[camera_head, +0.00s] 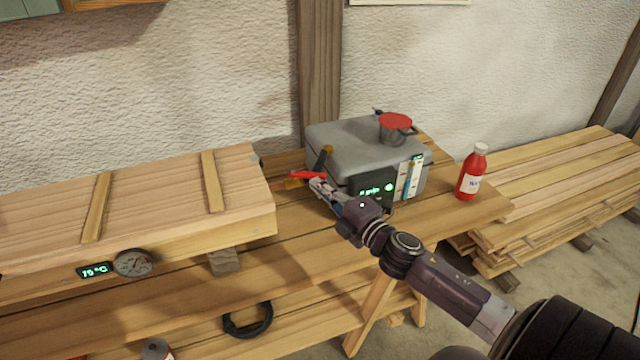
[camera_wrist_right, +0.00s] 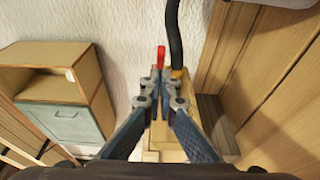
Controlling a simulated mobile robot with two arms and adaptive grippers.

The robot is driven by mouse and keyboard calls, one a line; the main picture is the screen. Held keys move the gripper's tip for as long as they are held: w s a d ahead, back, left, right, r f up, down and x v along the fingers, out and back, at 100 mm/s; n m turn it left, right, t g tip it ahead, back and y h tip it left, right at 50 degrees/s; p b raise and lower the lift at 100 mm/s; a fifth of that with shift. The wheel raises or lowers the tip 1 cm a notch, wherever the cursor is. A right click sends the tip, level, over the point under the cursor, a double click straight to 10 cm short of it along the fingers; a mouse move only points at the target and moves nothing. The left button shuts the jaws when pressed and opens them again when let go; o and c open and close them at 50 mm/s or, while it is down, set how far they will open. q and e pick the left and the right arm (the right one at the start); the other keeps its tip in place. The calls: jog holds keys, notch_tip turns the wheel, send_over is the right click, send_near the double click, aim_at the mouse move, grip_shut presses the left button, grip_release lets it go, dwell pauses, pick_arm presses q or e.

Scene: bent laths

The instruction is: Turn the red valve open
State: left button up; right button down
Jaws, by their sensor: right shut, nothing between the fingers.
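The red valve lever (camera_head: 304,175) is at the left side of a grey metal box (camera_head: 355,143) on the bench. A brass-coloured fitting (camera_head: 290,184) and a dark hose (camera_head: 322,160) are beside it. My right gripper (camera_head: 316,183) is shut and empty, its tips close to the lever. In the right wrist view the lever (camera_wrist_right: 161,57) stands just beyond the shut fingertips (camera_wrist_right: 160,73), with the hose (camera_wrist_right: 174,35) to its right. I cannot tell whether the fingers touch the lever. My left gripper is not in view.
A long wooden box (camera_head: 150,195) with a gauge (camera_head: 133,263) and a display reading about 70 °C lies to the left. The grey box carries a red-topped pot (camera_head: 396,126). A red bottle (camera_head: 471,174) stands at the right of the bench (camera_head: 440,215).

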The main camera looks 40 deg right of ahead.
jog(key=shift+w+d, duration=0.1)
jog(key=shift+w, duration=0.05)
pick_arm(q)
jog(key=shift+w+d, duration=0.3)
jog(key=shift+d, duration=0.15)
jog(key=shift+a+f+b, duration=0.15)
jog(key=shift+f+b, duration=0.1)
jog(key=shift+b, duration=0.05)
pick_arm(e)
jog(key=shift+w+d+n+y, duration=0.1)
jog(key=shift+d+n+y, duration=0.35)
jog(key=shift+y, duration=0.35)
pick_arm(q)
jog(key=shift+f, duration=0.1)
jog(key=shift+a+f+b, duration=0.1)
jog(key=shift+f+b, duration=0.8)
jog(key=shift+b, duration=0.1)
pick_arm(e)
jog(key=shift+w+d+n+g+y, duration=0.2)
jog(key=shift+w+d+n+y, duration=0.45)
jog(key=shift+y, duration=0.2)
jog(key=shift+w+d+n+g+y, duration=0.2)
jog(key=shift+w+d+n+y, duration=0.25)
jog(key=shift+d+y, duration=0.35)
jog(key=shift+r, duration=0.1)
